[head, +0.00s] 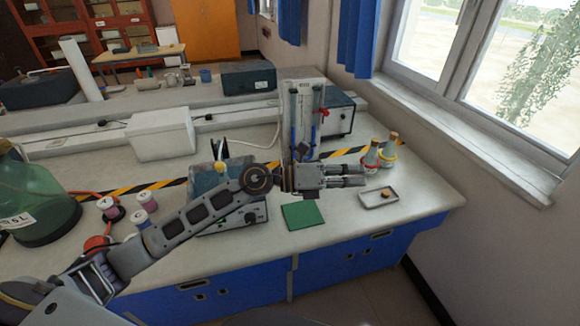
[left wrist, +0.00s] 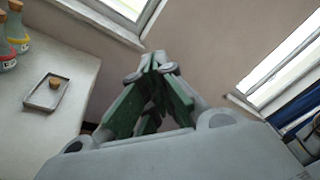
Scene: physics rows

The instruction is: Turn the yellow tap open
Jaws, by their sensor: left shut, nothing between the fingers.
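My left gripper (head: 362,175) reaches across the bench from the left in the head view, pointing right. Its fingers are shut and empty; in the left wrist view its green-padded fingers (left wrist: 156,62) meet at the tips. An upright white panel (head: 305,98) with glass tubes stands behind it, with small blue and red fittings. The gripper and wrist cover the panel's lower part. A small yellow piece (head: 219,168) shows left of the wrist, above a grey box; I cannot tell whether it is the yellow tap. My right gripper is not in view.
A tray (head: 368,202) with a cork stands near the fingertips and shows in the left wrist view (left wrist: 32,101). Stoppered bottles (head: 388,150) stand behind it. A green mat (head: 304,216) lies in front. A control box (head: 242,222) is under my arm. A wall and window are right.

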